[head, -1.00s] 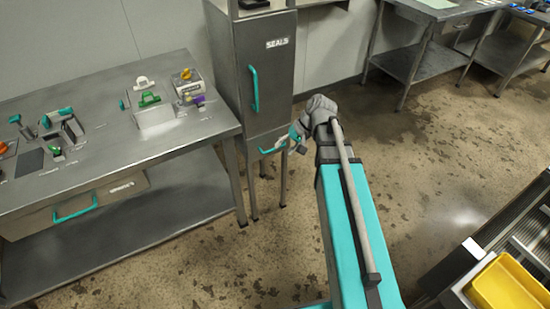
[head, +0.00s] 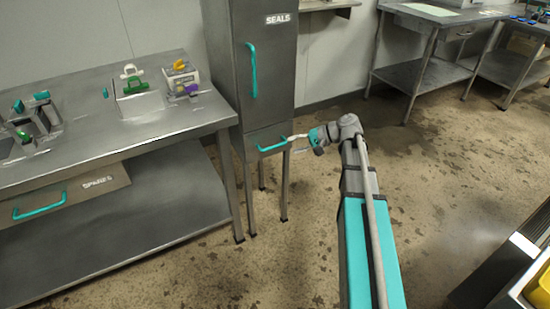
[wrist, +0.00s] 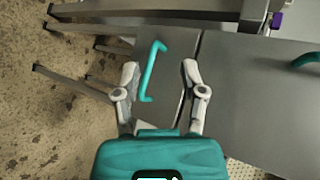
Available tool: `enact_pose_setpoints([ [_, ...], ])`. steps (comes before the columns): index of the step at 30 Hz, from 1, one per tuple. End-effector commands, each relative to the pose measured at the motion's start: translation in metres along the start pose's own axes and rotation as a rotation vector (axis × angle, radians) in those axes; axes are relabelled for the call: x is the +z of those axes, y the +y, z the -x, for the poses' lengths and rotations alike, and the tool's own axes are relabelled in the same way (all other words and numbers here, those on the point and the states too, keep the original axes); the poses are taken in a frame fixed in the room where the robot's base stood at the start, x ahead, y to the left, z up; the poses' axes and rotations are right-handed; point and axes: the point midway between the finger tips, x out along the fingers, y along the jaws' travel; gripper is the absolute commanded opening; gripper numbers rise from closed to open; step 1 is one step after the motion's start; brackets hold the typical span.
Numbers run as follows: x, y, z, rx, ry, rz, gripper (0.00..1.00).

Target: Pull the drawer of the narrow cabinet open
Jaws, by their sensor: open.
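The narrow grey cabinet (head: 266,75), labelled SEALS, stands on thin legs just right of the workbench. Its drawer (head: 265,138) is at the bottom, below a tall door, and its front looks flush with the cabinet. The drawer's teal bar handle (head: 273,147) also shows in the wrist view (wrist: 149,75). My gripper (head: 291,140) is at the right end of this handle in the head view. In the wrist view my gripper (wrist: 160,66) is open, with the handle seen between its two spread fingers, closer to the left one. I cannot tell whether a finger touches it.
The workbench (head: 180,125) on the left has a drawer labelled SPARES (head: 70,190) and several small fixtures on top. The cabinet door has its own teal handle (head: 252,70). A yellow bin (head: 540,290) is at the lower right. The floor before the cabinet is clear.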

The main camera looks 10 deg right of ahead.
Motion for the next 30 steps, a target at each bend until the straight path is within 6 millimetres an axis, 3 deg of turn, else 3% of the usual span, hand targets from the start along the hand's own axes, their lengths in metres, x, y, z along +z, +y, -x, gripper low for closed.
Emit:
enact_pose_setpoints([
  [1,-0.010,0.015,-0.005,-0.026,0.006,-0.008,0.54],
  [15,-0.062,0.064,0.003,-0.269,0.046,-0.064,0.54],
  [21,-0.074,0.074,0.010,-0.332,0.057,-0.076,0.54],
  [30,-0.077,0.075,0.013,-0.354,0.059,-0.080,0.54],
])
